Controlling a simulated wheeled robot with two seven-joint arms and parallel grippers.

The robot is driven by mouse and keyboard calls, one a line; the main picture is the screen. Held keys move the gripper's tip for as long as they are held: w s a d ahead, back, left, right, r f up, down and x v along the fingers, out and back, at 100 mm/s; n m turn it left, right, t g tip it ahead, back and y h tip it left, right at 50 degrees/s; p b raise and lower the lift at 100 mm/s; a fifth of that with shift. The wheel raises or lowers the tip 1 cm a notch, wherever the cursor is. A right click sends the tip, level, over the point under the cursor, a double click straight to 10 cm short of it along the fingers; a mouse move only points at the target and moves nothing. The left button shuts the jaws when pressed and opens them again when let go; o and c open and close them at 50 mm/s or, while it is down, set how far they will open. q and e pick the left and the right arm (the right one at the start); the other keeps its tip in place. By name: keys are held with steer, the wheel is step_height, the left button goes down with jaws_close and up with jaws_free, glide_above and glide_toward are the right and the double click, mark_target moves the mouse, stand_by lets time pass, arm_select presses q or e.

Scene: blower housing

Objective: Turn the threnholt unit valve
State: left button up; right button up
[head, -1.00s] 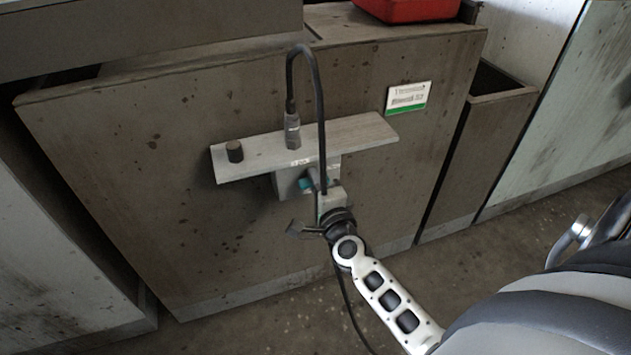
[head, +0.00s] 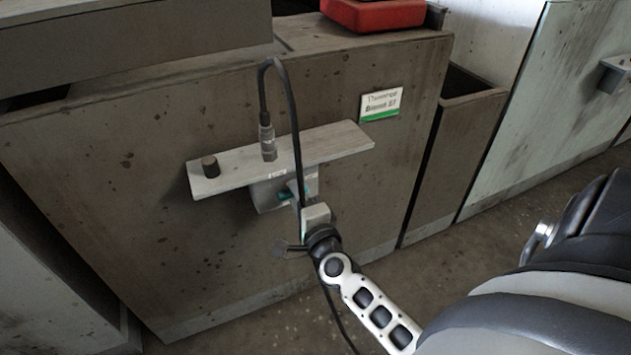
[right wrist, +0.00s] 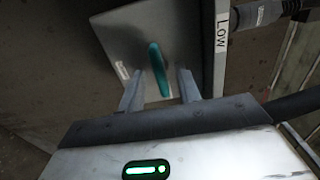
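A teal valve handle (head: 288,192) sits on the front of a grey box (head: 268,194) under a narrow shelf on the brown housing. In the right wrist view the handle (right wrist: 159,70) stands upright in the picture, slightly tilted, on the box face (right wrist: 130,45). My right gripper (head: 301,192) is at the box and partly hides the handle in the head view. In the wrist view its fingers (right wrist: 160,85) are apart, one on each side of the handle's lower part, with gaps visible. My left gripper is not in view.
The shelf (head: 335,143) above carries a black knob (head: 210,166) and a connector (head: 267,142) whose black cable (head: 293,120) loops down past my right gripper. A "LOW" label (right wrist: 222,32) shows beside the box. A white-green sign (head: 381,104) is on the housing, a red case (head: 375,14) on top.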

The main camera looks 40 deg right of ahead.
steer(key=v, duration=1.4)
steer(key=shift+a, duration=0.1)
steer(key=shift+r, duration=0.1)
